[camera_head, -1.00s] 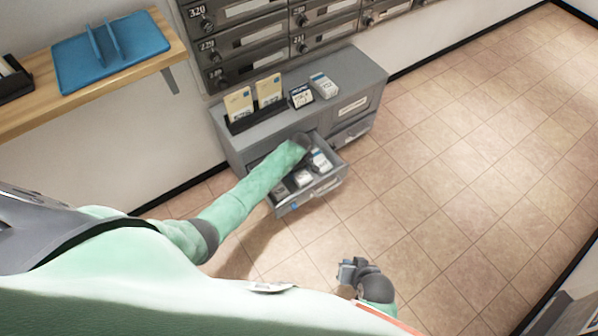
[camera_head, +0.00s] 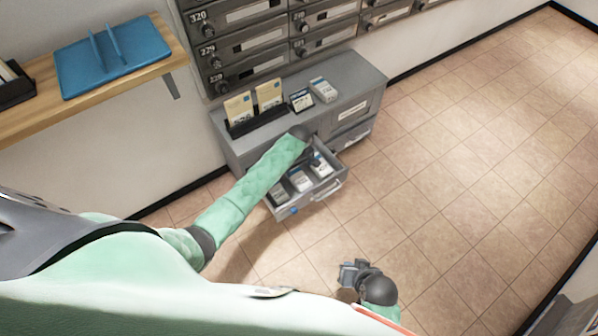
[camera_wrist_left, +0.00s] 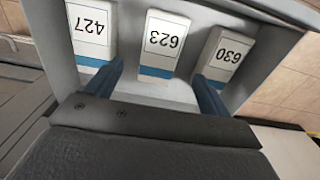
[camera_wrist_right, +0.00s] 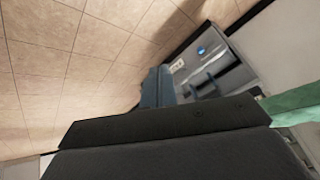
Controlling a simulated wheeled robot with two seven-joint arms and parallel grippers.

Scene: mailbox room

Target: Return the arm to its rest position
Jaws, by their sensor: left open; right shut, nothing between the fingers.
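My left gripper is above the open drawer (camera_head: 318,201); its fingers are hidden behind the arm in the head view. In the left wrist view this gripper (camera_wrist_left: 158,85) is open and empty, its two fingers apart over the drawer. White boxes with blue bands, numbered 427 (camera_wrist_left: 90,28), 623 (camera_wrist_left: 160,42) and 630 (camera_wrist_left: 225,55), lie in the drawer. I cannot tell whether the fingers touch anything. My right gripper (camera_head: 348,272) is shut and empty above the floor, lower right of the drawer. Its closed fingers show in the right wrist view (camera_wrist_right: 158,84).
The grey cabinet (camera_head: 352,82) carries a card holder (camera_head: 256,121), a small dark sign (camera_head: 302,100) and a white box (camera_head: 323,89). Mailboxes (camera_head: 245,45) stand behind. A wooden shelf (camera_head: 60,112) with a blue tray (camera_head: 110,58) is at left. The floor (camera_head: 480,150) at right is clear.

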